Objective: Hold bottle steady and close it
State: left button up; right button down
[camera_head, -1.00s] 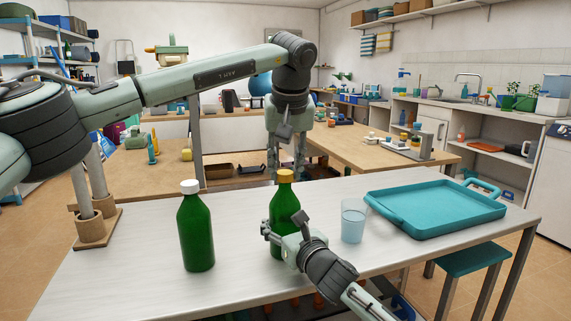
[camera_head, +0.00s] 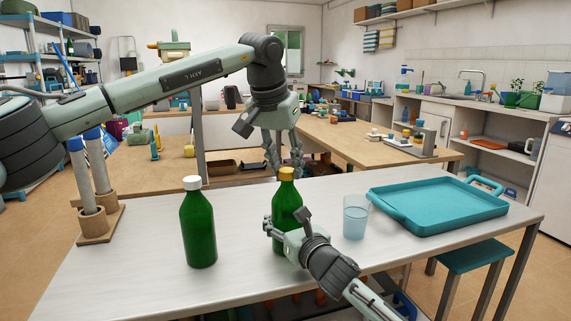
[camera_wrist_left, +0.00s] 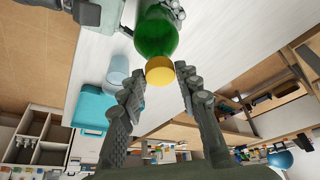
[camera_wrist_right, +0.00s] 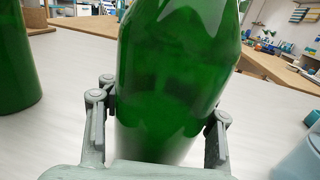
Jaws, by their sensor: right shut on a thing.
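A green bottle with a yellow cap (camera_head: 287,203) stands upright on the white table. My right gripper (camera_head: 274,240) is shut around its lower body; the right wrist view shows green glass (camera_wrist_right: 172,85) between the fingers. My left gripper (camera_head: 284,168) points down just above and behind the yellow cap (camera_head: 287,174). Its fingers are apart and empty. In the left wrist view the cap (camera_wrist_left: 159,70) lies near the gap between the open fingertips; contact cannot be made out. A second green bottle with a white cap (camera_head: 198,225) stands apart to the left.
A clear bluish cup (camera_head: 355,222) stands right of the held bottle. A teal tray (camera_head: 440,210) lies further right. A wooden holder with upright tubes (camera_head: 97,222) stands at the left table edge. The front left tabletop is clear.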

pick_arm(q)
jog(key=shift+o, duration=1.4)
jog(key=shift+r, duration=2.25)
jog(key=shift+o, duration=0.5)
jog(key=o, duration=0.5)
jog(key=shift+c, duration=0.2)
